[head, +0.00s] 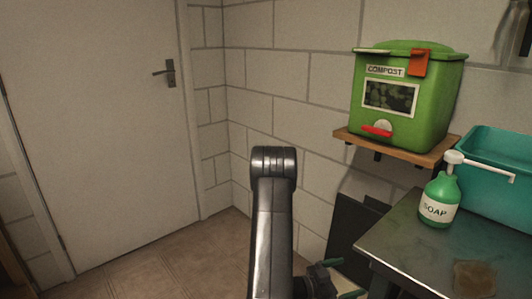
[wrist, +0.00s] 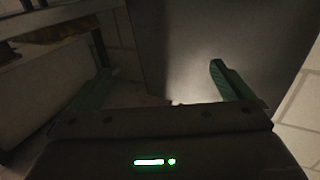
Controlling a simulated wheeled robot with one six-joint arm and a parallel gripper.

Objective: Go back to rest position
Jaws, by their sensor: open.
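My gripper (wrist: 158,84) is open in the wrist view, with its two green fingers spread wide and nothing held between them. In the head view, my gripper (head: 344,278) shows only in part at the bottom, low in front of the steel table. My dark arm link stands upright in the middle of that view and hides some of the floor and wall behind it.
A steel table (head: 405,262) at right holds a green soap bottle (head: 438,200) and a teal bin (head: 490,170). A green compost box (head: 415,95) sits on a wooden wall shelf (head: 425,153). A white door (head: 95,130) and open tiled floor (head: 150,255) are at left.

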